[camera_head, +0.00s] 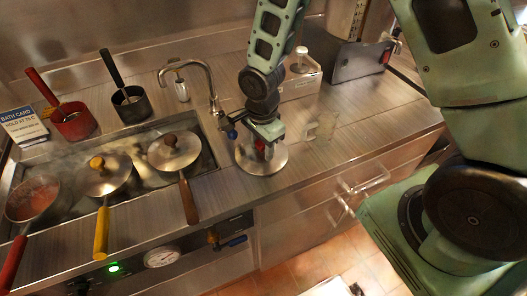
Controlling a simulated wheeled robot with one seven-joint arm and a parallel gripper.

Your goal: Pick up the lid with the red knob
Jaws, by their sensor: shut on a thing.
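The lid (248,163) is a round silver disc over the counter to the right of the tap. Its small red knob (260,145) shows between my fingers. My gripper (262,143) points down from above and is shut on the knob, which it partly hides. I cannot tell whether the lid touches the counter or hangs just above it.
An uncovered pan of red food (33,198) sits in the steaming bath at left, beside lidded pans with a yellow handle (102,228) and a brown handle (188,200). A curved tap (205,68) stands behind. A clear container (322,126) is right of the lid.

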